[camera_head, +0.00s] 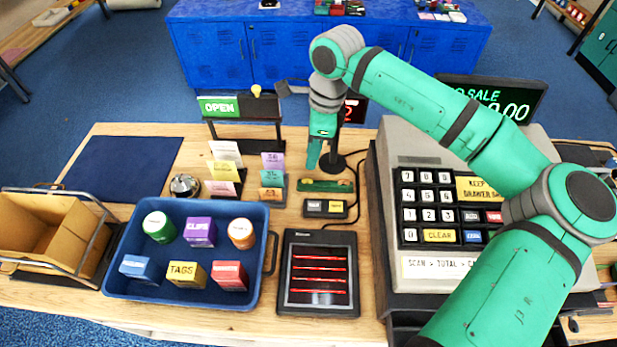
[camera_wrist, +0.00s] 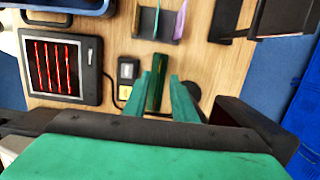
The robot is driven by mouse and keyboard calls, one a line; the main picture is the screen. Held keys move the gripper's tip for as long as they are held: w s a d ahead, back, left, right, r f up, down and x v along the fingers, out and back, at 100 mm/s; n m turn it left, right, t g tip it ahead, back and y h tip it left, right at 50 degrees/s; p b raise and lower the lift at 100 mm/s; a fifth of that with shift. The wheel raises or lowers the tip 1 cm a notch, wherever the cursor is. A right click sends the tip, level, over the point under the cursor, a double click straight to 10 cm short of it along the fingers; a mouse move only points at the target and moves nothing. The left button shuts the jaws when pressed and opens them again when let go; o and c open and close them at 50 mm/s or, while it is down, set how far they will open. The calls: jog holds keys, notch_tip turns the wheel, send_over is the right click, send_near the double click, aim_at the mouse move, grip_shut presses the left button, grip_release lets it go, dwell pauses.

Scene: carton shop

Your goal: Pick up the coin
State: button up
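I cannot clearly make out a coin in either view. A small dark green tray or strip (camera_head: 325,186) lies on the wooden counter, with a small brownish spot near its left end that is too small to identify. In the wrist view the dark green strip (camera_wrist: 155,93) shows between my fingers. My gripper (camera_head: 314,166) points down, above and just behind the strip. In the wrist view my gripper (camera_wrist: 161,76) has its two green fingers apart, with nothing visibly held. My fingers and palm may hide part of the counter.
A small yellow-labelled button box (camera_head: 325,208) sits just in front of the strip. A black stand (camera_head: 334,163) is close behind. The cash register (camera_head: 410,265) stands right, a card holder (camera_head: 272,194) left. A dark tablet with red lines (camera_head: 319,308) and blue tray (camera_head: 115,270) lie in front.

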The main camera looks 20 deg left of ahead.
aim_at(307, 182)
jog(key=shift+s+a+f, duration=0.1)
jog(key=shift+a+f, duration=0.05)
jog(key=shift+f, duration=1.25)
jog(key=shift+w+a+f, duration=0.1)
jog(key=shift+a+f, duration=0.1)
jog(key=shift+f, duration=1.25)
jog(key=shift+s+a+f, duration=0.1)
jog(key=shift+a+f, duration=0.05)
jog(key=shift+f, duration=1.25)
grip_shut()
